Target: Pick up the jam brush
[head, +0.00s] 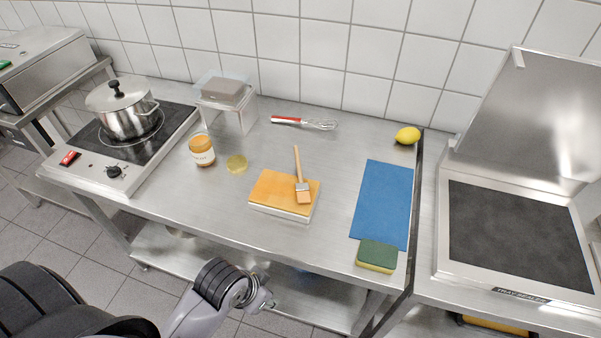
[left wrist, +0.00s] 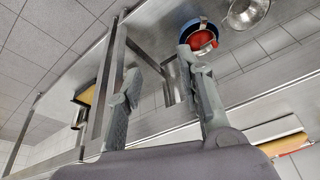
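The jam brush (head: 297,165) has a wooden handle, a metal band and a tan brush head. In the head view its head lies on an orange-topped block with white sides (head: 270,188), and its handle points to the back, past the block's far edge. My left gripper (head: 266,299) is low in front of the table's front edge, well away from the brush. In the left wrist view my left gripper (left wrist: 159,64) has its two fingers wide apart with nothing between them. The brush cannot be made out there. My right gripper is not in view.
A blue mat (head: 383,205), sponge (head: 377,256) and lemon (head: 407,135) are right. A pot (head: 123,108) stands on the hob, left.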

